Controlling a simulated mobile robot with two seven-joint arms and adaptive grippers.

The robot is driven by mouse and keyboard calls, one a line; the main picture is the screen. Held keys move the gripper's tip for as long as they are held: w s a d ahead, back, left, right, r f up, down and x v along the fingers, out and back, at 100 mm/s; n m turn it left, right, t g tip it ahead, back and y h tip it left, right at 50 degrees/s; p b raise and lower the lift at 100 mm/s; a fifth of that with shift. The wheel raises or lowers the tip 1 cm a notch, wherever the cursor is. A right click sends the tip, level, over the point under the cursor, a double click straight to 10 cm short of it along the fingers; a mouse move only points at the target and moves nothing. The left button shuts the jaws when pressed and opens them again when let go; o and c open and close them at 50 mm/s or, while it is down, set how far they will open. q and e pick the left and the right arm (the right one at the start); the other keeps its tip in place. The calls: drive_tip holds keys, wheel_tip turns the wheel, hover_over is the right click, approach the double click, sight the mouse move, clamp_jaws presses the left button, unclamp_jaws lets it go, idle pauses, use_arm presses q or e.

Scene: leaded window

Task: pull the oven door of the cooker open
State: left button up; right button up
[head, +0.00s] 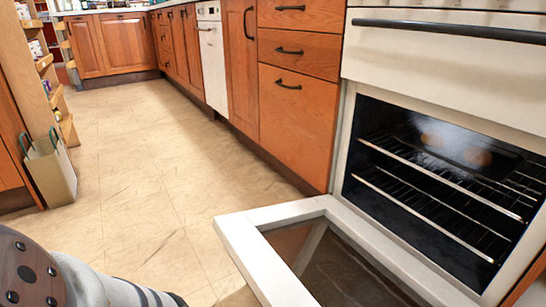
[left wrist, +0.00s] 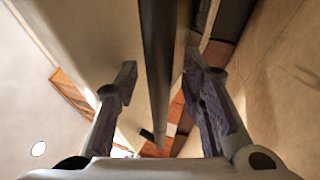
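The oven door (head: 262,275) of the white cooker is swung far down and lies nearly flat at the bottom of the head view, its glass facing up. The oven cavity (head: 440,175) stands open with wire racks inside. The door's outer face is hidden in the head view. In the left wrist view my left gripper (left wrist: 160,76) has its fingers spread apart. A long dark bar (left wrist: 157,60), which looks like the door handle, runs between them beside a pale panel; I see no clear contact. My right gripper is not in view.
A dark handle bar (head: 450,29) crosses the upper cooker panel. Wooden drawers and cupboards (head: 298,115) run left of the cooker. A bag (head: 51,170) stands by shelves at the left. The tiled floor (head: 140,180) between is clear.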

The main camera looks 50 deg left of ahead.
use_arm(q)
drive_tip(key=v, duration=0.7)
drive_tip(key=shift+s, duration=0.2)
